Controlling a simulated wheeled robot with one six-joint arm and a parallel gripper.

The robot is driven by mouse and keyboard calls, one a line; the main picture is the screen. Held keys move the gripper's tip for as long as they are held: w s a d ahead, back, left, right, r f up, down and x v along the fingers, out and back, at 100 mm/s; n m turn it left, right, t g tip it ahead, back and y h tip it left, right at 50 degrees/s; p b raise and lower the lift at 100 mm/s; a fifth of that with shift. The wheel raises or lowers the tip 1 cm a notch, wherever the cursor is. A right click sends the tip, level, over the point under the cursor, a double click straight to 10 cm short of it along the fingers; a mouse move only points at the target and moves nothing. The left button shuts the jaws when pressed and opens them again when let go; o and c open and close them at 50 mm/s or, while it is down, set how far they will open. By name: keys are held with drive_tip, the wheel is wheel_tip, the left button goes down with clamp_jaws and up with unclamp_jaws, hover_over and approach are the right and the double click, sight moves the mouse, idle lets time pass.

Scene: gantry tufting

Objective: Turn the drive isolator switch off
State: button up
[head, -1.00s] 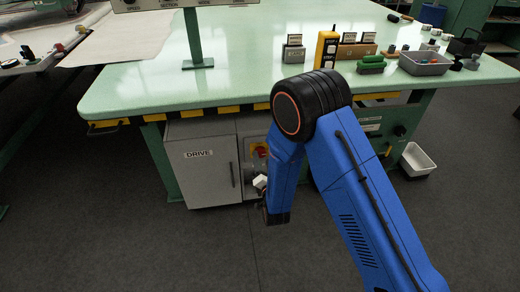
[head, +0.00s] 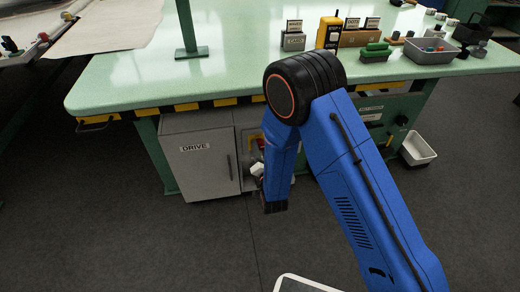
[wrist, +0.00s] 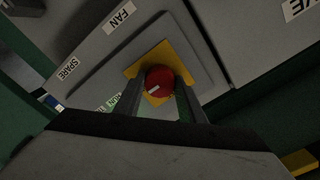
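The drive isolator switch is a round red knob (wrist: 159,80) with a white mark, on a yellow plate (wrist: 182,61) fixed to a grey panel. In the wrist view my gripper (wrist: 159,88) has its two dark fingers apart, one on each side of the knob. I cannot tell whether the fingertips touch it. In the head view the yellow plate (head: 254,142) shows beside the grey cabinet labelled DRIVE (head: 199,172). My blue arm covers part of the panel there, and my fingers are hidden.
The green table (head: 140,80) overhangs the cabinet, with yellow and black edge tape. A pendant, small boxes and a grey tray (head: 428,56) stand on it. A white bin (head: 417,150) is at the right. In the wrist view, labels FAN (wrist: 119,17) and SPARE (wrist: 68,68) are near the switch.

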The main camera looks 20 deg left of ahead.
drive_tip(key=shift+n, duration=0.3)
drive_tip(key=n, duration=1.7)
drive_tip(key=shift+d, duration=0.1)
idle(0.6)
drive_tip(key=o, duration=1)
drive_tip(key=shift+o, duration=0.2)
